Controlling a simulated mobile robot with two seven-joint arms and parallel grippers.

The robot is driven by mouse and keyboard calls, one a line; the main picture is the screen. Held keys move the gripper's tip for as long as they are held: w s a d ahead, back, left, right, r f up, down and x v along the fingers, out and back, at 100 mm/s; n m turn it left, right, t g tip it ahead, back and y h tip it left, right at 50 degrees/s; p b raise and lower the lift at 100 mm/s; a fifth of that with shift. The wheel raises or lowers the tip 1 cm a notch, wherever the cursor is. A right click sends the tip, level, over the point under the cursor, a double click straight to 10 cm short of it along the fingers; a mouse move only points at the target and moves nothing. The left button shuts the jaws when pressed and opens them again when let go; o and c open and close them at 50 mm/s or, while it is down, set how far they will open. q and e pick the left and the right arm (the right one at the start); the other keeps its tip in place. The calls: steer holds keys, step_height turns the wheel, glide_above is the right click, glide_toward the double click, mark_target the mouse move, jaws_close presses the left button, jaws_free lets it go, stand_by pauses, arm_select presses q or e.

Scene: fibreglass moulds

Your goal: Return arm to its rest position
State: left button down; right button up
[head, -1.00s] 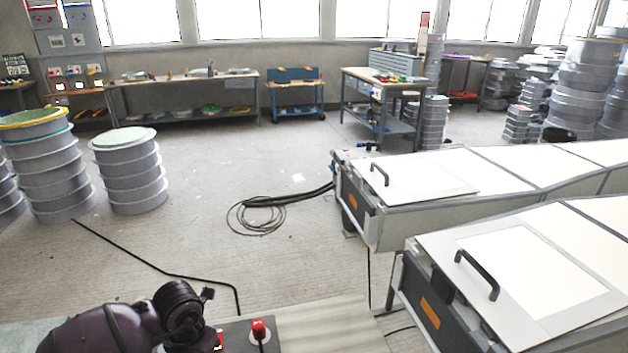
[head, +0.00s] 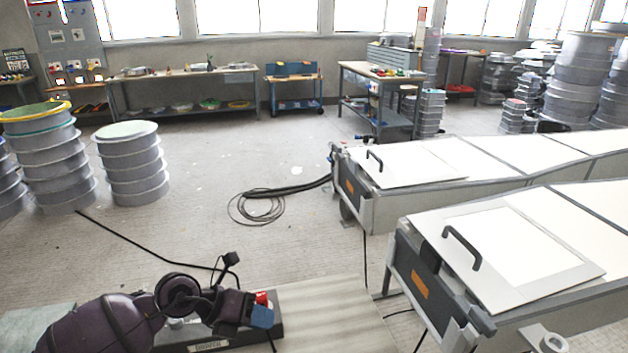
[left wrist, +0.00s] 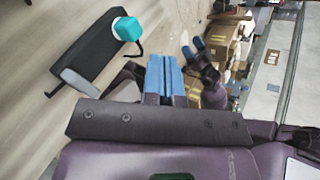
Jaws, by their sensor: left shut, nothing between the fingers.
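My left arm comes in from the lower left in the head view. Its left gripper (head: 262,317) is low in the picture, over a dark base plate (head: 215,345) with a light label. In the left wrist view the blue fingers of the left gripper (left wrist: 165,78) are together with nothing between them. A dark part with small blue tips (left wrist: 193,48) shows beyond them; it may be my right gripper, but it is too small to tell its state. The head view does not show the right gripper.
A white-topped mould with a black handle (head: 462,248) stands at the right, another mould (head: 400,165) behind it. Stacked grey drums (head: 133,165) stand at left. A coiled hose (head: 258,207) lies on the floor. Workbenches (head: 185,75) line the back wall.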

arm_select(q)
steer(key=w+a+r+n+t+h, duration=0.2)
steer(key=w+r+n+t+h, duration=0.15)
steer(key=r+n+t, duration=0.8)
steer(key=s+a+f+n+t+y, duration=0.1)
steer(key=a+f+n+t+y, duration=0.1)
steer(key=a+f+n+y, duration=0.5)
steer(key=s+a+f+n+t+y, duration=0.1)
steer(key=a+f+n+t+y, duration=0.3)
steer(key=n, duration=0.7)
steer(key=s+a+f+n+g+y, duration=0.1)
steer(key=s+f+n+g, duration=0.1)
steer(key=s+f, duration=0.3)
steer(key=s+a+f+n+g+y, duration=0.1)
steer(key=s+a+f+n+g, duration=0.1)
steer(key=s+f, duration=0.4)
steer(key=s+a+f+n+g+y, duration=0.1)
steer(key=s+f+n+g, duration=0.3)
steer(key=s, duration=0.5)
steer(key=shift+s+a+f+n+y, duration=0.1)
steer(key=shift+a+f+n+y, duration=0.15)
steer(key=shift+f, duration=0.35)
steer(key=shift+s+a+f+n, duration=0.15)
steer(key=shift+f+n, duration=0.15)
steer(key=shift+f, duration=0.25)
